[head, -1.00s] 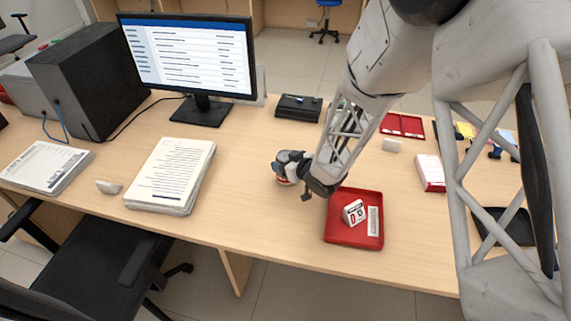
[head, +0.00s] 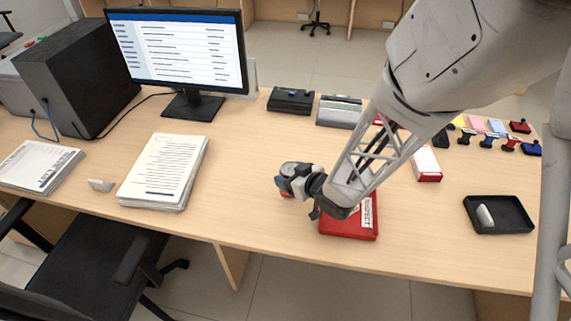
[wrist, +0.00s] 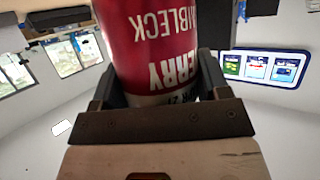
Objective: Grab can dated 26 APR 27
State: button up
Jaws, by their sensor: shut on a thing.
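My gripper (wrist: 155,88) is shut on a red can (wrist: 160,35), its fingers on either side. A small dark line of print near the lower edge is partly hidden by the gripper, and I cannot read a full date. In the head view my gripper (head: 298,180) is over the desk, left of the red tray (head: 345,232). Only a little red of the can shows there. My arm covers much of the tray, hiding what lies inside except a white label (head: 367,212).
A paper stack (head: 165,170) and a monitor (head: 180,50) stand to the left. A black tray (head: 515,225) holding a whitish object and a red-and-white box (head: 427,165) are to the right. Several stamps stand behind.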

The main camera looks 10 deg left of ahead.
jog(key=shift+s+d+r, duration=0.1)
jog(key=shift+s+d, duration=0.35)
jog(key=shift+s, duration=0.35)
jog(key=shift+s+d+r, duration=0.1)
jog(key=shift+s+d, duration=0.35)
jog(key=shift+s, duration=0.35)
